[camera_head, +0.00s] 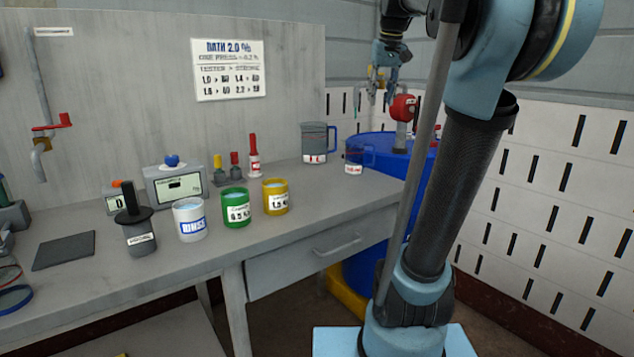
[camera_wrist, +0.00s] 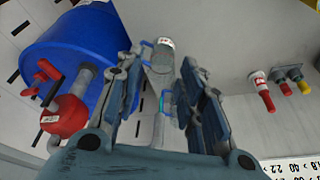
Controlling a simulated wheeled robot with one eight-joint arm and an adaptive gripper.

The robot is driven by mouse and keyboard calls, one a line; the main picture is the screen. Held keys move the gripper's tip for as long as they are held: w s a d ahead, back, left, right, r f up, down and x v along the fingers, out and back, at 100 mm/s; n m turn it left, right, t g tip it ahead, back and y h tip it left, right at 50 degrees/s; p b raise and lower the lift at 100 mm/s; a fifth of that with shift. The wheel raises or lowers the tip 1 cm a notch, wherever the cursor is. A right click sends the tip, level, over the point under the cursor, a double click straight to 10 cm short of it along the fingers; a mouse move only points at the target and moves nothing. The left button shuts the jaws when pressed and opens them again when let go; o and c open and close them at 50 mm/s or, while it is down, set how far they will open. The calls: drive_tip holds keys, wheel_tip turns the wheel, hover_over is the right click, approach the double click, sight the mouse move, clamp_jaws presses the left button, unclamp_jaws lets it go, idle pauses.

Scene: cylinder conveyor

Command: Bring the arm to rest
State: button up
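My gripper (camera_head: 380,88) hangs in the air above the blue drum, behind my raised arm in the head view. In the wrist view its two fingers (camera_wrist: 162,68) stand apart with a gap between them. They appear open and nothing is clearly held. Past the fingers, well below, is a clear jug (camera_wrist: 163,57) with a white label. Another clear jug is partly hidden by the fingers. In the head view the larger jug (camera_head: 314,141) and the smaller jug (camera_head: 353,157), both with blue handles, stand apart from my gripper.
The blue drum (camera_head: 385,147) with a red-topped fitting (camera_head: 403,107) stands beside the grey bench (camera_head: 300,205). White, green and yellow cups (camera_head: 275,197) stand on the bench, near bottles and a display box (camera_head: 178,186). A slotted white wall (camera_head: 560,200) is at right.

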drive_tip(key=s+f, duration=0.8)
drive_tip(key=f, duration=0.5)
drive_tip(key=s+f+m, duration=0.1)
drive_tip(key=s+f, duration=0.8)
drive_tip(key=f, duration=0.5)
drive_tip(key=s+f+g, duration=0.1)
drive_tip(key=s+f, duration=0.7)
drive_tip(key=f, duration=0.5)
drive_tip(key=shift+s+f+h, duration=0.3)
drive_tip(key=shift+s, duration=0.1)
drive_tip(key=shift+w, duration=0.1)
drive_tip(key=shift+w+f, duration=0.2)
drive_tip(key=shift+w, duration=0.15)
